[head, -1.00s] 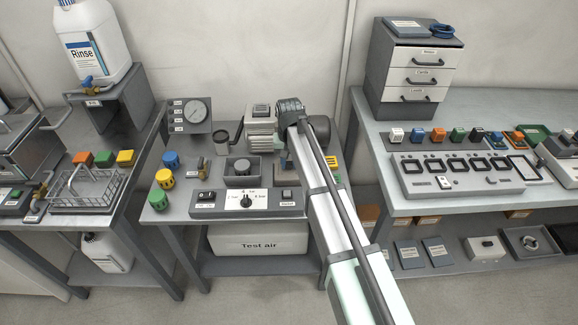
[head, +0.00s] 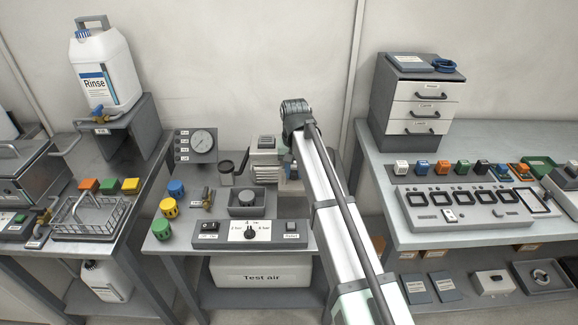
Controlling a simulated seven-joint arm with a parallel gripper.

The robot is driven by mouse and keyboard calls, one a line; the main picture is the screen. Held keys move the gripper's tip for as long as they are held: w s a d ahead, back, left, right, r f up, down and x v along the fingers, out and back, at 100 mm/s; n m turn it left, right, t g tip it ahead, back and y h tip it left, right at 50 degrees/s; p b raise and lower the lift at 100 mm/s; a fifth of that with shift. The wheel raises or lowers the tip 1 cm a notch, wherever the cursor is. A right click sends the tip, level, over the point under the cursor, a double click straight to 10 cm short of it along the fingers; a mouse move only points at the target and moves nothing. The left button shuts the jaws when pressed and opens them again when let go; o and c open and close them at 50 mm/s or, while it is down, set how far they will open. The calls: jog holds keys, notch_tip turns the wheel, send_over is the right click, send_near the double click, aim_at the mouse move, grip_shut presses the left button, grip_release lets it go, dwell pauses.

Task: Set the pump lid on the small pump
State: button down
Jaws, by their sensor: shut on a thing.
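My arm reaches over the back right of the middle bench, and its rounded dark wrist (head: 296,112) is above the bench. My gripper's jaws point down behind the arm and are mostly hidden. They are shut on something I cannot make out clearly. A small blue and dark part (head: 288,167) shows just left of the arm; I cannot tell whether it belongs to the gripper or the held thing. A pale ribbed pump body (head: 264,161) with a dark top stands left of it. The dark round housing beside this pump is hidden by my arm. I cannot identify the pump lid.
A switch panel (head: 250,233) lines the front. Blue, yellow and green knobs (head: 166,206) stand at left.

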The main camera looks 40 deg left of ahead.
jog(key=shift+r, duration=0.1)
dwell(0.4)
jog(key=s+a+r+m, duration=0.2)
jog(key=a+r, duration=0.1)
jog(key=r, duration=0.3)
jog(key=s+a+r+m, duration=0.2)
jog(key=a+r, duration=0.2)
jog(key=r, duration=0.3)
jog(key=w+a+r+n, duration=0.3)
jog(key=w+a+n, duration=0.1)
jog(key=w+a, duration=0.6)
jog(key=shift+s+a+f, duration=0.15)
jog(key=shift+f, duration=1.35)
jog(key=shift+s+a+f, duration=0.1)
jog(key=shift+s+f, duration=0.05)
jog(key=shift+f, duration=1.4)
jog(key=shift+s+a+f, duration=0.15)
jog(key=shift+f, duration=1.35)
jog(key=shift+f, duration=0.6)
jog(key=c, duration=0.9)
grip_release()
